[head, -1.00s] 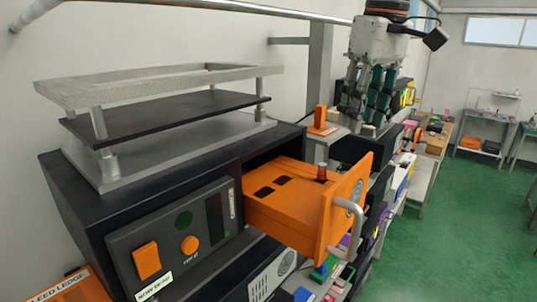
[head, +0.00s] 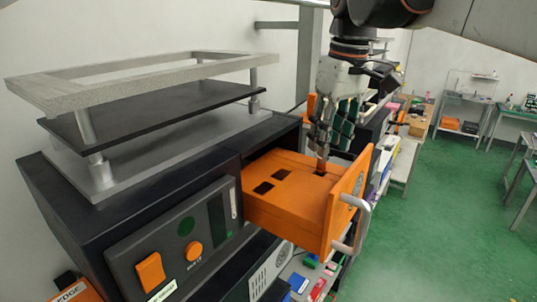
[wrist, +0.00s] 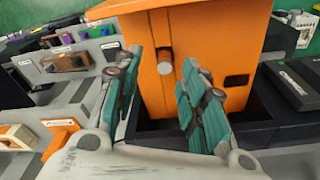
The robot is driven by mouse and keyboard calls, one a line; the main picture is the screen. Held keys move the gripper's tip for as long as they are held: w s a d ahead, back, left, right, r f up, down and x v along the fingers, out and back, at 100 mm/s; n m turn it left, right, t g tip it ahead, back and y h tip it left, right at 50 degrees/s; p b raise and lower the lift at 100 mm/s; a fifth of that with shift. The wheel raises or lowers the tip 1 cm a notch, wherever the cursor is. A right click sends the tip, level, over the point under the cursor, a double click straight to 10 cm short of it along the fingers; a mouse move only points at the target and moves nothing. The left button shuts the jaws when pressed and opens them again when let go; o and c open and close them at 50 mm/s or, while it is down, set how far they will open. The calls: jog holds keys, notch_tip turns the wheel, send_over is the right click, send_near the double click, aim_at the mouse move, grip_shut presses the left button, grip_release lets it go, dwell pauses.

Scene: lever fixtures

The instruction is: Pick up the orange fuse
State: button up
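The fuse (head: 321,165) is a small upright cylinder in the open orange drawer (head: 268,208), near its front panel. In the wrist view the fuse (wrist: 165,62) shows a pale grey end and an orange-brown body. My gripper (head: 324,150) points down over the fuse, its green-padded fingers partly hiding it in the head view. In the wrist view my gripper (wrist: 160,66) is open, one finger on each side of the fuse, with gaps visible. I cannot tell whether the tips are level with it.
The drawer has several dark square slots and a grey bar handle (head: 357,225) on its front panel. The black cabinet (head: 75,215) around it carries a grey raised frame (head: 150,75) on posts to the left. Open green floor (head: 440,230) lies to the right.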

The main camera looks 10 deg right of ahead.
aim_at(321, 170)
jog(key=f, duration=0.1)
jog(key=f+p, duration=0.1)
jog(key=a+f, duration=0.1)
jog(key=shift+w+f, duration=0.3)
jog(key=shift+f, duration=0.05)
jog(key=shift+f+p, duration=0.3)
jog(key=shift+f, duration=0.35)
jog(key=shift+c, duration=0.6)
grip_shut()
